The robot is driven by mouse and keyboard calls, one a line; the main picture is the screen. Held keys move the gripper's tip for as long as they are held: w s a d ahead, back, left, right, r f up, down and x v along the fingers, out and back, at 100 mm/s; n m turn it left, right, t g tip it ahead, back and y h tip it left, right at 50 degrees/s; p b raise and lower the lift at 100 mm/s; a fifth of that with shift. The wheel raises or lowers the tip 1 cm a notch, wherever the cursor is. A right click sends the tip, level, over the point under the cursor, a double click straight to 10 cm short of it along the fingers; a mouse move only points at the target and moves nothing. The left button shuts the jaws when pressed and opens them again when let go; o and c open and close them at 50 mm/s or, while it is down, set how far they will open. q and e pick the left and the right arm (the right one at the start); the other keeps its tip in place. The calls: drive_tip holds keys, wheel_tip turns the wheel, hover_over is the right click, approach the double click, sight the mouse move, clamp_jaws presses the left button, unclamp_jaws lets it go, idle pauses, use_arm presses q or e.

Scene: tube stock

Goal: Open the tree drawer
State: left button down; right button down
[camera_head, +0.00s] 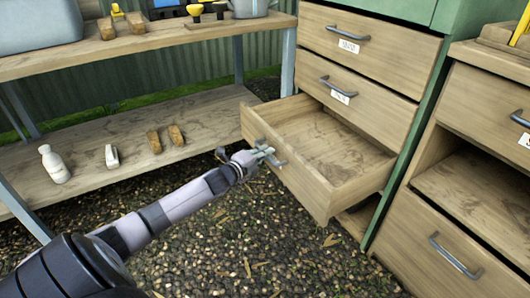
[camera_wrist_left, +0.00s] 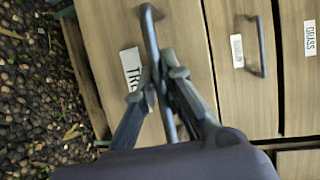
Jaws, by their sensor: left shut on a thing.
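The tree drawer (camera_head: 303,188) is the lowest drawer of the green-framed cabinet in the head view. It is pulled well out, and its inside looks empty. In the left wrist view its label (camera_wrist_left: 131,68) begins "TR", the rest hidden by a finger. My left gripper (camera_head: 266,152) is shut on the drawer's grey bar handle (camera_head: 279,161). In the left wrist view the fingers (camera_wrist_left: 166,75) sit on both sides of the handle (camera_wrist_left: 149,28). My right gripper is not in view.
Two shut drawers (camera_head: 365,40) are above the open one. A wooden cabinet (camera_head: 475,205) stands at the right. A two-tier bench (camera_head: 90,185) with a white bottle (camera_head: 54,165) and wooden blocks is at the left. Gravel ground (camera_head: 250,260) in front is clear.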

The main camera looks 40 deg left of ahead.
use_arm(q)
drive_tip(key=shift+f, duration=0.1)
drive_tip(key=c, duration=1.7)
unclamp_jaws()
drive_tip(key=s, duration=0.4)
drive_tip(key=s+r, duration=0.1)
drive_tip(key=s, duration=0.3)
drive_tip(key=s+r, duration=0.1)
drive_tip(key=s, duration=0.2)
drive_tip(key=shift+s+r, duration=0.15)
drive_tip(key=shift+s, duration=0.25)
drive_tip(key=shift+d, duration=0.15)
